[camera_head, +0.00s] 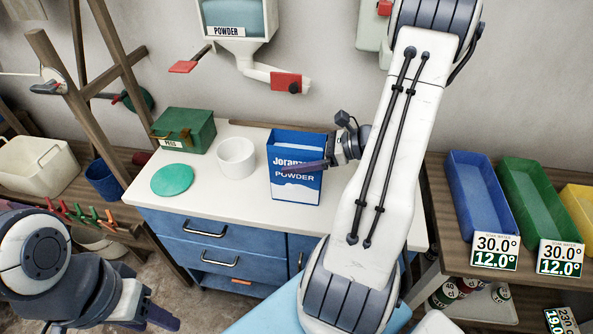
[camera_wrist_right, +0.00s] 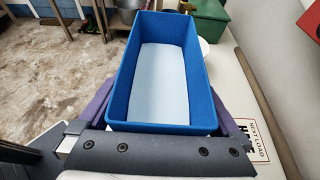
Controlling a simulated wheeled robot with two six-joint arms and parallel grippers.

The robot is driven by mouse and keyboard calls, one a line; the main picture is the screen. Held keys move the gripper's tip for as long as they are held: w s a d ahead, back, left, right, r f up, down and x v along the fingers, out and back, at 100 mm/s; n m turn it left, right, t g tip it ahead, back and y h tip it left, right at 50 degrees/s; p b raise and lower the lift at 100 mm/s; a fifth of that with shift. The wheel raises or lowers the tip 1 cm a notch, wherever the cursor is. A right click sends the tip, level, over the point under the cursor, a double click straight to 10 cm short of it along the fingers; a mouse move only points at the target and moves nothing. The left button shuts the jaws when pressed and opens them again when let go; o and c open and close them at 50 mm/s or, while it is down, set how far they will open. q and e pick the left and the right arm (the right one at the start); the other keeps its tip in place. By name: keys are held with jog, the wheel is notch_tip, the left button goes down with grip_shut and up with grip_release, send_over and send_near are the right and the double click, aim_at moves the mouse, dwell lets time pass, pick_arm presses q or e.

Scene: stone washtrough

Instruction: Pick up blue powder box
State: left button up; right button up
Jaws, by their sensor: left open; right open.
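The blue powder box (camera_head: 295,188), lettered "POWDER", stands upright on the white counter top. It is open at the top, with white powder inside, and fills the middle of the right wrist view (camera_wrist_right: 165,128). My right gripper (camera_head: 300,160) reaches in from the right; one purple finger crosses the box's front face and the other is hidden behind the box. In the wrist view the open fingers lie on either side of the box; I cannot tell if they touch it. My left gripper (camera_head: 150,314) is open and empty at the lower left, away from the counter.
Left of the box on the counter (camera_head: 230,188) are a white cup (camera_head: 236,157), a teal disc (camera_head: 172,179) and a green peg box (camera_head: 184,130). A powder dispenser (camera_head: 240,35) hangs above. Blue (camera_head: 477,190) and green (camera_head: 537,200) trays stand right.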

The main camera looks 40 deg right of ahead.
grip_shut()
dwell(0.3)
